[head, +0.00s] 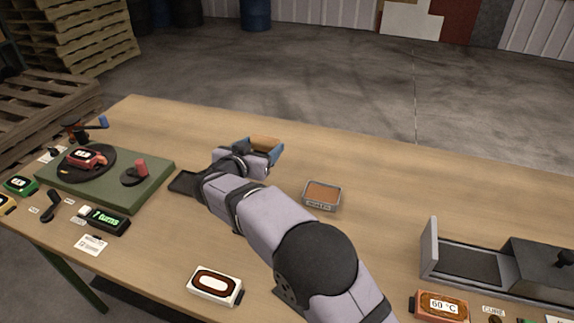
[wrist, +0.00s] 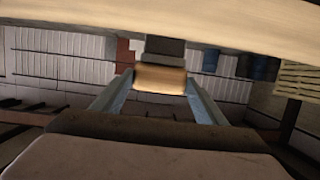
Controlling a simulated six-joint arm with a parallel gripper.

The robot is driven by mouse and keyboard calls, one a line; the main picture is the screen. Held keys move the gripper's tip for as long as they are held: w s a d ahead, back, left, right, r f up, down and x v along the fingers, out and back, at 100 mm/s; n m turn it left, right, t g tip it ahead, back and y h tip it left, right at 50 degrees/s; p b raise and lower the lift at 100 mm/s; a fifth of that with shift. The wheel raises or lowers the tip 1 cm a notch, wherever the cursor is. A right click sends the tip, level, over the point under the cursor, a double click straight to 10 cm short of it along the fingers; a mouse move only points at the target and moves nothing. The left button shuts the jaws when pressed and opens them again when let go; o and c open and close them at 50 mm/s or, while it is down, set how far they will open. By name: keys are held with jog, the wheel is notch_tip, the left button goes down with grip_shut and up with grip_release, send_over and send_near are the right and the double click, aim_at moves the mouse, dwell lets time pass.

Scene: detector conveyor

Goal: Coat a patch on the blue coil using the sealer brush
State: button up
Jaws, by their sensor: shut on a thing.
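My gripper (head: 265,145) is raised near the middle of the table, its two blue-grey fingers shut on a light-brown wooden block, which looks like the handle of the sealer brush (head: 265,142). In the wrist view, the brush (wrist: 160,78) sits between the fingertips with a dark part beyond the wood. A grey tray of brown stuff (head: 322,207), its label too small to read surely, stands on the table right of my gripper, apart from it. I cannot make out a blue coil in either view; my arm hides part of the table.
A green winding base (head: 150,178) with a red coil (head: 84,157) stands at left. A green coil (head: 20,185) and a "7 turns" display (head: 104,220) are near it. A grey open-ended unit (head: 470,265) stands right. The back tabletop is clear.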

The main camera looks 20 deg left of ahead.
jog(key=shift+w+r, duration=0.1)
dwell(0.3)
jog(key=w+d+r+m+h+p, duration=0.1)
jog(key=w+d+r+p, duration=0.25)
jog(key=d, duration=0.25)
jog(key=w+d+r+m+h+p, duration=0.1)
jog(key=w+d+r+p, duration=0.1)
jog(key=d+r+p, duration=0.35)
jog(key=s+d+f+n+y, duration=0.2)
jog(key=s+d+f, duration=0.3)
jog(key=f, duration=0.4)
jog(key=shift+s+d+f, duration=0.2)
jog(key=shift+s+f, duration=0.15)
jog(key=shift+f, duration=0.05)
jog(key=shift+b, duration=0.3)
jog(key=shift+f+b, duration=2.65)
jog(key=shift+f, duration=0.35)
